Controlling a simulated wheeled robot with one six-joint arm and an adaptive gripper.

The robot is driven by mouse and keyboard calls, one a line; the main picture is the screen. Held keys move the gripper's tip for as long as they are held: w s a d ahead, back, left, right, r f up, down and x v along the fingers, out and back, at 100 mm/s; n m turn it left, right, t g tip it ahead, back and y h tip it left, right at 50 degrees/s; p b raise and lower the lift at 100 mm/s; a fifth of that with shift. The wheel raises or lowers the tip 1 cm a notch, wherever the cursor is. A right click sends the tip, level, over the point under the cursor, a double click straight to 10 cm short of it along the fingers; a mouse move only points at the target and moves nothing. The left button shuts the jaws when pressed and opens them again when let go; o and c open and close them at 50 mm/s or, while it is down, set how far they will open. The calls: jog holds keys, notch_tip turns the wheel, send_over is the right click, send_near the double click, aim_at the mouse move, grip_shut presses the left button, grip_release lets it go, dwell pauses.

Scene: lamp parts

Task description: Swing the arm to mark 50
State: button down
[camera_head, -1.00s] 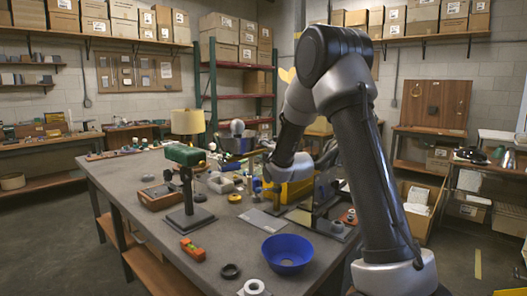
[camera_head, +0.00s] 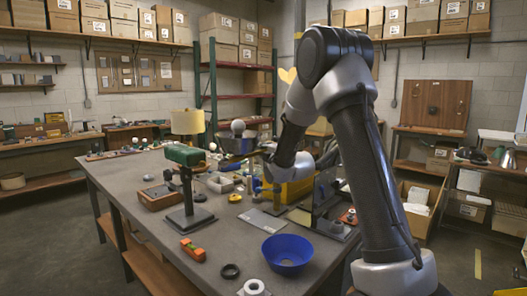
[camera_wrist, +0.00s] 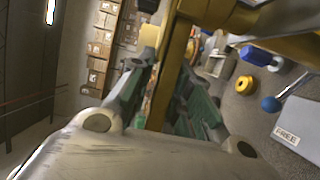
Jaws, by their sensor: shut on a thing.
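In the wrist view my gripper (camera_wrist: 165,85) has its green-grey fingers closed on a yellow bar (camera_wrist: 159,98) that runs between them. The bar meets a wider yellow piece across the top of that view. I take the bar to be the swing arm; its far end is hidden. No scale or mark 50 can be read in either view.
A green-headed stand (camera_head: 187,156), a blue bowl (camera_head: 287,252), an orange level (camera_head: 192,250) and a dark ring (camera_head: 230,271) stand on the grey table (camera_head: 150,232). A yellow block (camera_head: 290,190) is close below my forearm. The table's front left is mostly clear.

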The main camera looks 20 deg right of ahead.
jog(key=shift+s+d+f+n+g+y, duration=0.1)
jog(key=shift+s+d+n+g+y, duration=0.5)
jog(key=shift+n+y, duration=0.75)
jog(key=shift+s+d+f+n+g+y, duration=0.1)
jog(key=shift+s+d+n+g+y, duration=0.45)
jog(key=shift+y, duration=1.3)
jog(key=shift+s+d+n+g+y, duration=0.35)
jog(key=shift+s+n+g+y, duration=0.4)
jog(key=shift+n+y, duration=0.75)
jog(key=shift+d+g+y, duration=0.1)
jog(key=shift+g+y, duration=0.2)
jog(key=c, duration=1.3)
grip_release()
jog(key=shift+r, duration=0.1)
jog(key=v, duration=1.2)
